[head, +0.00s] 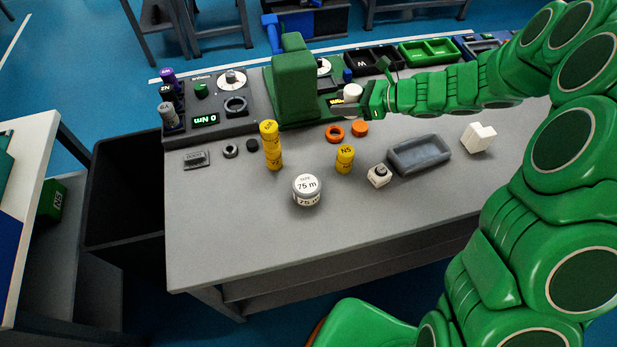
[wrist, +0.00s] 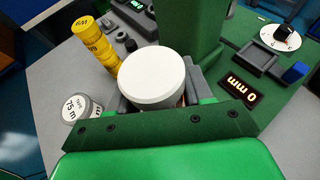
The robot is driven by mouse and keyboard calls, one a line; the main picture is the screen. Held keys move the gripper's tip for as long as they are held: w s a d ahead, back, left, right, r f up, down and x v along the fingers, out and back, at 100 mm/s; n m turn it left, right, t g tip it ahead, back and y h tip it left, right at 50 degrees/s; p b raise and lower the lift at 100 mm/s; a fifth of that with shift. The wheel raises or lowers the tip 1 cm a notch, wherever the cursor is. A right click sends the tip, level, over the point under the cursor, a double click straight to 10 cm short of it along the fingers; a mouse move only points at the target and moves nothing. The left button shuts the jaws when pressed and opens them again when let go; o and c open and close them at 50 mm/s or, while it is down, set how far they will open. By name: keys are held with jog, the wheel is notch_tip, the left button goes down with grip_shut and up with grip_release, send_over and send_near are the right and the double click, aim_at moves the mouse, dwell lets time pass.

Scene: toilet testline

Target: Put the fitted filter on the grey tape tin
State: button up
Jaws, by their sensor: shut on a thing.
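My gripper (head: 346,107) is shut on a white round piece (head: 353,93), which looks like the filter. It is held in front of the green press, at its right in the head view. In the wrist view the white filter (wrist: 152,76) sits between the grey fingers, its flat top towards the camera and its lower part hidden. The grey tape tin (head: 307,196), with a white lid marked 75 m, stands on the bench nearer the front edge. It also shows at the left of the wrist view (wrist: 80,112), apart from my gripper. Its lid looks clear.
The green press (head: 294,85) stands close behind my gripper. Bench in front is free.

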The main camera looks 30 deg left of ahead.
aim_at(300, 184)
jog(key=s+r+n+g+h, duration=0.15)
jog(key=s+n+g, duration=0.3)
jog(key=s, duration=1.55)
jog(key=shift+g, duration=0.25)
jog(key=shift+s+a+f, duration=0.15)
jog(key=shift+f, duration=1.2)
jog(key=shift+s+a+f, duration=0.1)
jog(key=shift+a+f, duration=0.05)
jog(key=shift+f, duration=1.2)
jog(key=shift+s+a+f, duration=0.15)
jog(key=shift+f, duration=1.2)
jog(key=shift+f, duration=0.15)
jog(key=o, duration=1.1)
jog(key=shift+d+r, duration=0.1)
jog(key=shift+r, duration=0.1)
jog(key=v, duration=1.2)
jog(key=shift+r, duration=0.1)
